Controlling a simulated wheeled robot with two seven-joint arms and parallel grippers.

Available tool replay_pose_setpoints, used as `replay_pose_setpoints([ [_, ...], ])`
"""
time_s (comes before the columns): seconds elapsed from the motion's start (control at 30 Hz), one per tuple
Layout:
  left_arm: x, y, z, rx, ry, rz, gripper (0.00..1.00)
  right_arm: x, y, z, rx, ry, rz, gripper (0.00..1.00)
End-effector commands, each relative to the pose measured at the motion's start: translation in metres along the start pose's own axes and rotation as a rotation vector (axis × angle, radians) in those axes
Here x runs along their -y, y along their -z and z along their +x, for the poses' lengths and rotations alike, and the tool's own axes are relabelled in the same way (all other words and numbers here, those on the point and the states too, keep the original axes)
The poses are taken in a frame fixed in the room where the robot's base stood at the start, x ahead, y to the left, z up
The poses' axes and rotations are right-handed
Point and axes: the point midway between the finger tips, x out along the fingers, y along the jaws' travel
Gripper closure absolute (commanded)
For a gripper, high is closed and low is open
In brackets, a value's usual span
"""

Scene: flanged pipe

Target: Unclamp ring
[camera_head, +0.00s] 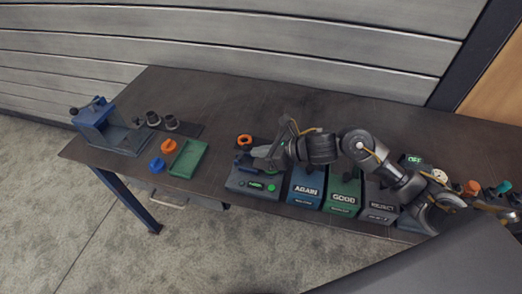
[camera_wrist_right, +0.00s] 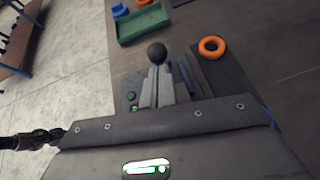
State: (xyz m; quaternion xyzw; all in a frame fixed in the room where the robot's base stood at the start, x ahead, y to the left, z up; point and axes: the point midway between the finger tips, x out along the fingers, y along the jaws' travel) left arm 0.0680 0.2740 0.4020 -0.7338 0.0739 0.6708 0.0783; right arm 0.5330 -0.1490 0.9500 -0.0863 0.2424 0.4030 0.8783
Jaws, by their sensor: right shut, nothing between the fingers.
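My right gripper (camera_head: 264,158) is over a blue-grey clamp fixture (camera_head: 240,181) at the front of the table. Its fingers (camera_wrist_right: 157,82) are shut and empty in the right wrist view. A black ball knob (camera_wrist_right: 157,53) shows just at the fingertips; I cannot tell whether they touch it. An orange ring (camera_head: 244,141) lies behind the fixture; in the right wrist view it lies flat on a dark plate (camera_wrist_right: 226,78), apart from the fingers. The gripper hides much of the fixture. My left gripper is not in view.
Bins marked AGAIN (camera_head: 306,188), GOOD (camera_head: 343,194) and REJECT (camera_head: 380,203) stand right of the fixture. A green tray (camera_head: 188,158), another orange ring (camera_head: 168,146), a blue ring (camera_head: 157,165) and a blue vise-like stand (camera_head: 93,116) are at left. The back middle is clear.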

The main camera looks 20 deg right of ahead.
Motion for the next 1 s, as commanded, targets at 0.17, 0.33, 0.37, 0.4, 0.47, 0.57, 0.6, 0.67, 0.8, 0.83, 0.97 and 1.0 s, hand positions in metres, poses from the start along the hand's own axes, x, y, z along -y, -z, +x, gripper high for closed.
replay_pose_setpoints([
  [0.17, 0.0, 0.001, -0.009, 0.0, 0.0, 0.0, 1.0, 0.0, -0.006, 0.0, -0.039, 0.005, -0.006, 1.0],
  [0.33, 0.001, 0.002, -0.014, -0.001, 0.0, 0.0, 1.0, -0.001, -0.01, 0.001, -0.064, 0.008, -0.009, 1.0],
  [0.37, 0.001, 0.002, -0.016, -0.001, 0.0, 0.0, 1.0, -0.001, -0.011, 0.001, -0.072, 0.009, -0.011, 1.0],
  [0.4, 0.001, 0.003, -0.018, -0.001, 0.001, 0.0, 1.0, -0.001, -0.012, 0.001, -0.084, 0.011, -0.012, 1.0],
  [0.47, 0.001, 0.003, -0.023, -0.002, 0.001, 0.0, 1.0, -0.001, -0.016, 0.001, -0.104, 0.013, -0.015, 1.0],
  [0.57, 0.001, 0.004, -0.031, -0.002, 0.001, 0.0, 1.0, -0.002, -0.023, 0.003, -0.153, 0.019, -0.023, 1.0],
  [0.6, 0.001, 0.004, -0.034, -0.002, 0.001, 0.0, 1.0, -0.002, -0.026, 0.004, -0.177, 0.023, -0.027, 1.0],
  [0.67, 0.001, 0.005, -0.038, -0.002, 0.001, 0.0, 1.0, -0.003, -0.031, 0.007, -0.221, 0.027, -0.033, 1.0],
  [0.8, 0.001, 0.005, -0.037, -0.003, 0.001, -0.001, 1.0, -0.005, -0.036, 0.016, -0.249, 0.03, -0.031, 1.0],
  [0.83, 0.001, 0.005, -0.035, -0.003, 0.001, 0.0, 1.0, -0.006, -0.037, 0.018, -0.248, 0.03, -0.032, 1.0],
  [0.97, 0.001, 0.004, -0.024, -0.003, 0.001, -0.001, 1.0, -0.008, -0.045, 0.027, -0.246, 0.03, -0.033, 1.0],
  [1.0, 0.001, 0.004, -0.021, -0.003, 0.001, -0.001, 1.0, -0.009, -0.047, 0.03, -0.247, 0.03, -0.034, 1.0],
])
